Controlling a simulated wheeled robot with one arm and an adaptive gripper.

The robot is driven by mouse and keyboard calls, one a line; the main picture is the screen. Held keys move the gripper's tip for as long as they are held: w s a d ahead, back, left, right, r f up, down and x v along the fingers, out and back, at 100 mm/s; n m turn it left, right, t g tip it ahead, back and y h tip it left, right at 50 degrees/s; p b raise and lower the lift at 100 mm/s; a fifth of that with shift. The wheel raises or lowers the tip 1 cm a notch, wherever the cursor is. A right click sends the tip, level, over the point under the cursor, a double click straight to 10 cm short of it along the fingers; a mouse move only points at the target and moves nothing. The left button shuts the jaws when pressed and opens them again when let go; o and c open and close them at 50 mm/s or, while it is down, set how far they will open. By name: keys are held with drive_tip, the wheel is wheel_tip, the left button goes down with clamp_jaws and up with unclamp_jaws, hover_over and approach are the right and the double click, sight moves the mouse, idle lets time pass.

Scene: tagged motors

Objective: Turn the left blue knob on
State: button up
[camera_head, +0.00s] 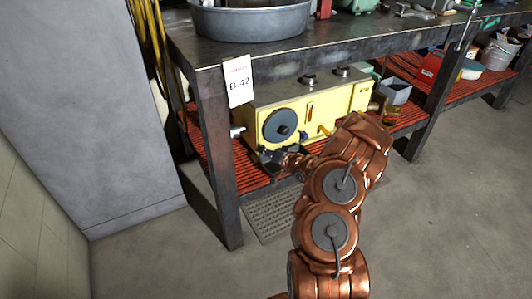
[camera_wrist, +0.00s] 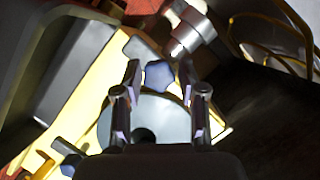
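A yellow machine (camera_head: 345,105) with a large dark disc (camera_head: 282,125) on its front stands on the red slatted shelf under the workbench. My gripper (camera_head: 284,154) is low at the left part of the machine's front. In the wrist view, a blue knob (camera_wrist: 159,75) sits between the two fingertips of my gripper (camera_wrist: 160,72), which are open on either side of it. Narrow gaps seem to show; contact cannot be told. A second, darker blue knob (camera_wrist: 70,165) shows at the lower left.
The bench leg (camera_head: 218,150) stands just left of the machine. A metal fitting (camera_wrist: 190,32) is close beyond the fingertips. A floor grate (camera_head: 268,214) lies below, with open floor to the right.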

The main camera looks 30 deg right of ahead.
drive_tip(key=c, duration=0.5)
